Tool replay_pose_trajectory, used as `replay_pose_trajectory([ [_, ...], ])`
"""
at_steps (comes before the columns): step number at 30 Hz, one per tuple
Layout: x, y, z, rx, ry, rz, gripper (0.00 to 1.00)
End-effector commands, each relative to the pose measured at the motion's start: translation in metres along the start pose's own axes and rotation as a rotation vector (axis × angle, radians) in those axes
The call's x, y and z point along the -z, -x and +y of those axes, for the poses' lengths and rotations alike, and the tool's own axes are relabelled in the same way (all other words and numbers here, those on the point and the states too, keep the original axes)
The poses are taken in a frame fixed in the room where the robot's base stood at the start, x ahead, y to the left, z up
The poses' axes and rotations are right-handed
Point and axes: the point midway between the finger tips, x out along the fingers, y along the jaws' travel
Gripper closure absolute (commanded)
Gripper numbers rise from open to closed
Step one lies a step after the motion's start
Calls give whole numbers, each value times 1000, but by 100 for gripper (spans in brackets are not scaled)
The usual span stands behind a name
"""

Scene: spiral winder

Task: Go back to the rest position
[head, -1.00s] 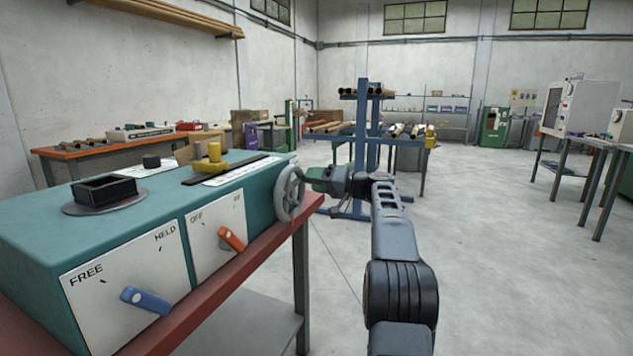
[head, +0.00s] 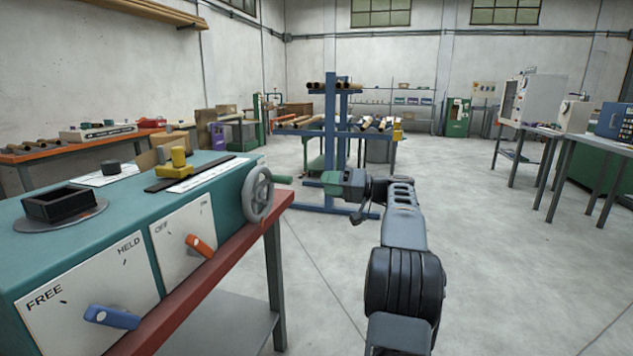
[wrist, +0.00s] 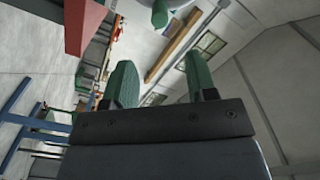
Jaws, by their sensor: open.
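My gripper (head: 332,182) is in the middle of the head view, with green fingers pointing left. It is just right of the winder's grey handwheel (head: 258,194) and its green handle (head: 283,180), with a gap between them. In the wrist view the two green fingers (wrist: 160,85) stand apart with nothing between them. The teal winder (head: 120,215) stands on a red-topped bench at left. Its blue lever (head: 111,317) is on the FREE/HELD panel, near FREE. Its orange lever (head: 200,246) is on the OFF panel.
The red bench edge (head: 205,292) runs along the left. A blue rack (head: 330,130) with brown tubes stands ahead, beyond my gripper. Grey tables (head: 560,140) with machines stand at right. The concrete floor (head: 480,240) at right is clear.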

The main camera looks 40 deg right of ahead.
Motion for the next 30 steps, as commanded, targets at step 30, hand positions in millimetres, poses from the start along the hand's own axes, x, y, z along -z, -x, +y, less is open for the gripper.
replay_pose_trajectory([
  [30,-19,-52,-69,-136,-112,-185,48],
])
